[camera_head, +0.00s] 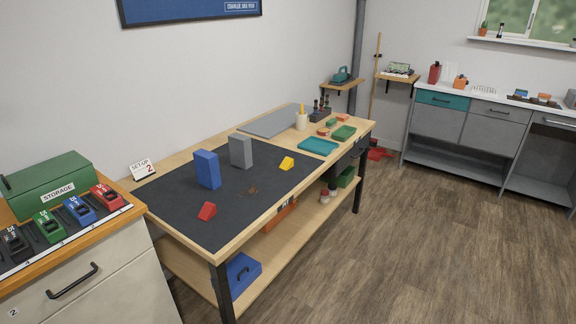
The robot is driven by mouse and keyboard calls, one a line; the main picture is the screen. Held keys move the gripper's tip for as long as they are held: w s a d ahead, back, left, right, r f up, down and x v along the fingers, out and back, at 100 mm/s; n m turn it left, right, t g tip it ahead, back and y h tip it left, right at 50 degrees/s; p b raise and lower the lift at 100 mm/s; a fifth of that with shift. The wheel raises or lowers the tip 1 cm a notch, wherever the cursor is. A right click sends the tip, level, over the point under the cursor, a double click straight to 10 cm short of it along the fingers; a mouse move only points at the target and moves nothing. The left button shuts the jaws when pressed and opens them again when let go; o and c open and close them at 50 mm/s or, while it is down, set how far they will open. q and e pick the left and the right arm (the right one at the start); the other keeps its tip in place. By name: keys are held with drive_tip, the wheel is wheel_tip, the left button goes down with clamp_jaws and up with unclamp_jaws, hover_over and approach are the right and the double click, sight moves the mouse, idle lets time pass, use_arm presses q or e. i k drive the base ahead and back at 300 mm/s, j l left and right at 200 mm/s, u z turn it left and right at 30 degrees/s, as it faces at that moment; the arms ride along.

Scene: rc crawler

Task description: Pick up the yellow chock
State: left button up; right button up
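The yellow chock (287,163) is a small wedge lying on the dark mat (222,215) of the workbench, toward the mat's right end. It stands to the right of an upright grey block (241,151) and apart from it. Nothing covers it. Neither of my grippers shows in the head view.
A red chock (207,211) and an upright blue block (207,169) are also on the mat. A teal tray (318,146) and a grey board (272,121) lie farther back. The wooden floor (390,235) at right is clear.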

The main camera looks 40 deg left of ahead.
sight(287, 163)
drive_tip(key=u, duration=0.55)
drive_tip(key=i+l+u, duration=0.1)
drive_tip(key=i+u, duration=0.25)
drive_tip(key=i+l+u, duration=0.15)
drive_tip(key=u, duration=0.25)
drive_tip(key=i+l+u, duration=0.35)
